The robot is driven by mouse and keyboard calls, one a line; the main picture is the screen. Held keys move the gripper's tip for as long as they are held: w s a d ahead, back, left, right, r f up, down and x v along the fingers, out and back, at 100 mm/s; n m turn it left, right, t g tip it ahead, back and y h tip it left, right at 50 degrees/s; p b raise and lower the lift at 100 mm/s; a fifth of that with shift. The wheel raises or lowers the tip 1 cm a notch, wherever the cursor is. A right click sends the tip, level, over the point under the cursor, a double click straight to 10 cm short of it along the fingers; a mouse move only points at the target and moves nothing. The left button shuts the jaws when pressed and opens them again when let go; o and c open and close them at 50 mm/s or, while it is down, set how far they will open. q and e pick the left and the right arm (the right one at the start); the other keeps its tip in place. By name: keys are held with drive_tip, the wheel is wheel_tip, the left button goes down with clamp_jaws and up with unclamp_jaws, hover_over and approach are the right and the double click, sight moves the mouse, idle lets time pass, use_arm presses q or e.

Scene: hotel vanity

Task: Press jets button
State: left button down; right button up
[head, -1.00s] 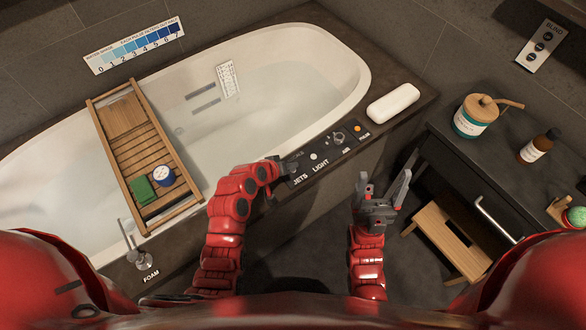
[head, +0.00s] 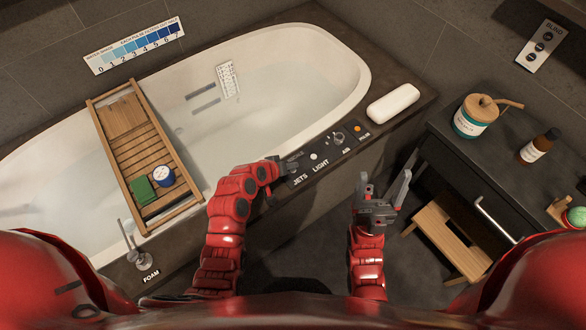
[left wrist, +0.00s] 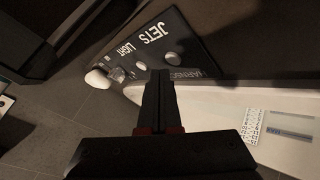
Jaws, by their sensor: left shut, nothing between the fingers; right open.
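In the left wrist view a round grey button (left wrist: 173,59) sits beside the JETS label. Another round button (left wrist: 141,70) sits by LIGHT, and it shows pale in the head view (head: 313,156). My left gripper (head: 283,166) is shut and empty at the JETS end of the panel. Its fingertips (left wrist: 160,73) appear close to the JETS button; contact cannot be told. In the head view the gripper hides that spot. My right gripper (head: 385,175) is open and empty, right of the tub's side.
A wooden bath tray (head: 128,115) spans the white tub (head: 285,55). A white bolster (head: 393,104) lies on the rim beyond the panel. A dark vanity (head: 455,165) with bottles and a wooden stool (head: 445,235) stand to the right. A tap (head: 138,257) is at the left near FOAM.

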idle(0.4)
use_arm(q)
drive_tip(key=shift+f+b, duration=0.4)
drive_tip(key=shift+f, duration=0.05)
drive_tip(key=shift+f+b, duration=0.3)
drive_tip(key=shift+f, duration=0.05)
idle(0.5)
drive_tip(key=shift+r, duration=0.15)
drive_tip(key=shift+r+p, duration=0.45)
drive_tip(key=shift+r, duration=0.2)
drive_tip(key=shift+r+p, duration=1.55)
drive_tip(key=shift+r, duration=1.05)
drive_tip(key=shift+f, duration=0.1)
